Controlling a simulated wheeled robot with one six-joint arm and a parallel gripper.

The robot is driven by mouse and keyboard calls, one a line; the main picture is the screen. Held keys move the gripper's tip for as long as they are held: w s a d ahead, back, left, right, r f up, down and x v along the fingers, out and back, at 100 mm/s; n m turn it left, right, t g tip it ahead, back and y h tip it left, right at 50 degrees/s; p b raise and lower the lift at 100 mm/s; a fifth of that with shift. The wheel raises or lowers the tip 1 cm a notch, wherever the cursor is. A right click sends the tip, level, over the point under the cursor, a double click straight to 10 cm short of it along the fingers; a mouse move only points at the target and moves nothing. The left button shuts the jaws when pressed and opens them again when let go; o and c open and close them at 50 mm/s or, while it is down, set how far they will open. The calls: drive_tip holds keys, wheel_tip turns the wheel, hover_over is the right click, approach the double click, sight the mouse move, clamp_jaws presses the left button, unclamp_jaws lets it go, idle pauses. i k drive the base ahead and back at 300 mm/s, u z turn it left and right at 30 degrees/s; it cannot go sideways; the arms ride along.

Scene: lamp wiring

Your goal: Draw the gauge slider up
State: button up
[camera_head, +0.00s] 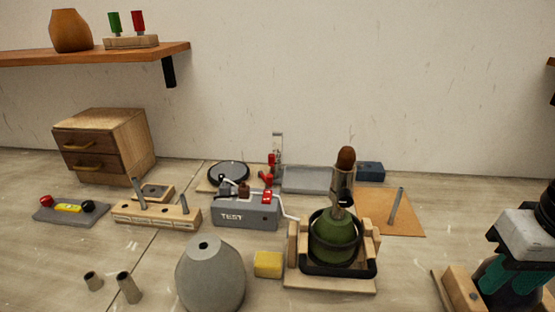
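The gauge (278,147) is a thin, pale upright metal strip standing at the back of the bench, near the wall. A small red part (272,159), which looks like its slider, sits low on the strip. More red pieces (266,178) lie at its foot; their exact shape is too small to tell.
The grey TEST box (245,212) and a green lamp body (336,240) in a wooden cradle (297,245) stand in front of the gauge. A grey tray (310,180) lies beside it. A grey cone (211,275) and yellow block (268,264) are nearer. A shelf (100,53) overhangs upper left.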

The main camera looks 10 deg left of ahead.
sight(272, 157)
drive_tip(key=k, duration=1)
drive_tip(key=u, duration=2.2)
drive_tip(key=i, duration=1.25)
drive_tip(key=z, duration=2.15)
drive_tip(key=i, duration=0.5)
drive_tip(key=z, duration=0.05)
